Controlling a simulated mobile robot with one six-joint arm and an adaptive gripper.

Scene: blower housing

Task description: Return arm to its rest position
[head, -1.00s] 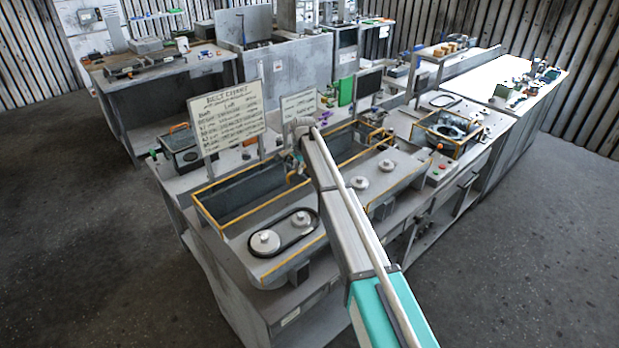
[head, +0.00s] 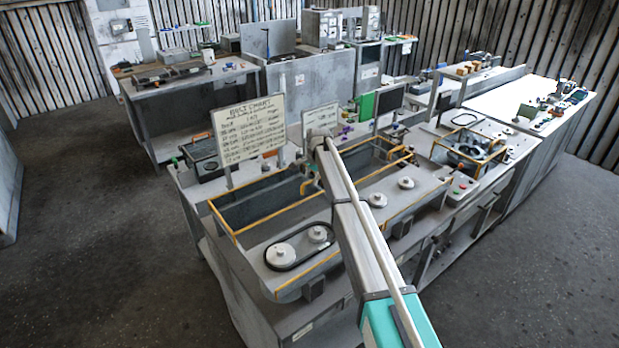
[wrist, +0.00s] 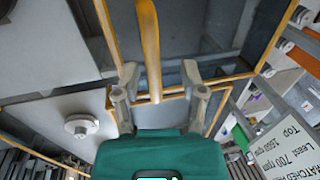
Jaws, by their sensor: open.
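My arm (head: 362,235) reaches forward from the lower right of the head view, over the middle of the workbench. Its far end is over the orange-edged troughs, and the gripper there is mostly hidden. In the wrist view my gripper (wrist: 160,82) has its two grey fingers apart, with a teal body below them. An orange bar (wrist: 149,35) shows between and beyond the fingers; I cannot tell how far off it is. No held object is visible.
A trough (head: 262,203) with orange rims stands beneath the arm. A belt on two pulleys (head: 298,246) lies at the front left. A belt chart board (head: 250,127) stands upright behind. More benches stand behind and right. Grey floor (head: 110,250) at left is clear.

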